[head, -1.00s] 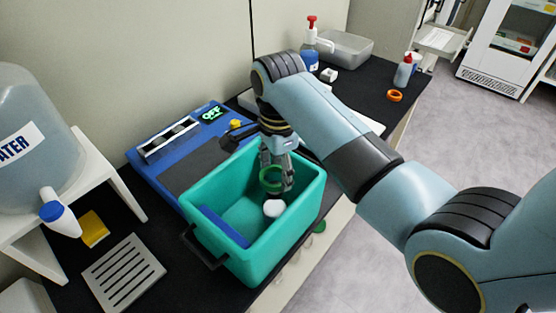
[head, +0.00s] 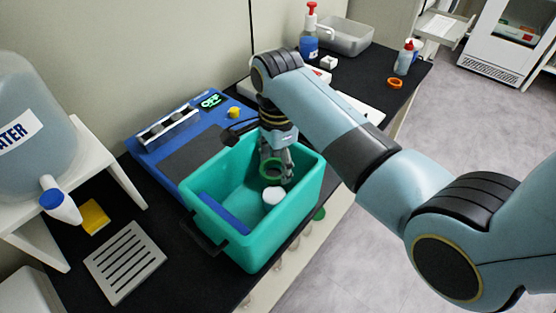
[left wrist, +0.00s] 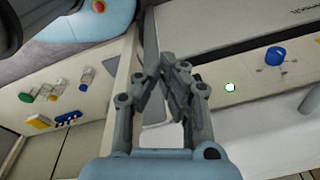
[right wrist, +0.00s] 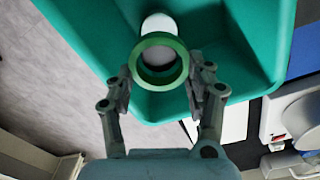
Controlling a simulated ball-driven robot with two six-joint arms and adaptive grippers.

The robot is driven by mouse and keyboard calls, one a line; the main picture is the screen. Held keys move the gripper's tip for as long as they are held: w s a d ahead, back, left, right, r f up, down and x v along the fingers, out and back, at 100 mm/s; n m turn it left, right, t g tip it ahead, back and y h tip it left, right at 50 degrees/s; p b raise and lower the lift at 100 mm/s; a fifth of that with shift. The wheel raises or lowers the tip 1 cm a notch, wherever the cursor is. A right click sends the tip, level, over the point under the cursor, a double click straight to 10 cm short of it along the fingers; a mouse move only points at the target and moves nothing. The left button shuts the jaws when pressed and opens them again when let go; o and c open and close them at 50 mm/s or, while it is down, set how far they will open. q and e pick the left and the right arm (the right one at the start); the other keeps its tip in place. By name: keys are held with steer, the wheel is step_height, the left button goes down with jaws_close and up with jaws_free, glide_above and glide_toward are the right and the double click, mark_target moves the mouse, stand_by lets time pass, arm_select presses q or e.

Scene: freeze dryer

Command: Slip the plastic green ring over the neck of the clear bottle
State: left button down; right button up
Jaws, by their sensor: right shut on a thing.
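The green ring (head: 273,170) is held in my right gripper (head: 275,160), low inside the teal bin. In the right wrist view the ring (right wrist: 160,62) sits between the two fingers of my right gripper (right wrist: 158,88). A white round-topped object (head: 273,196) stands in the bin just below the ring in the head view; it shows behind and partly through the ring in the right wrist view (right wrist: 158,24). I cannot tell whether it is the clear bottle. My left gripper (left wrist: 164,68) is outside the head view, with its fingertips together and nothing seen between them.
The teal bin (head: 245,245) has high walls around the right gripper and a blue piece (head: 222,218) inside. A blue device (head: 150,165) lies behind it. A water jug (head: 30,95) and slotted plate (head: 125,262) are left. An orange ring (head: 394,83) and squeeze bottle (head: 404,58) are far right.

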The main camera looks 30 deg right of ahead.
stand_by(0.4)
steer(key=shift+f, duration=0.6)
steer(key=o, duration=0.8)
steer(key=shift+r, duration=0.1)
steer(key=shift+r, duration=3.4)
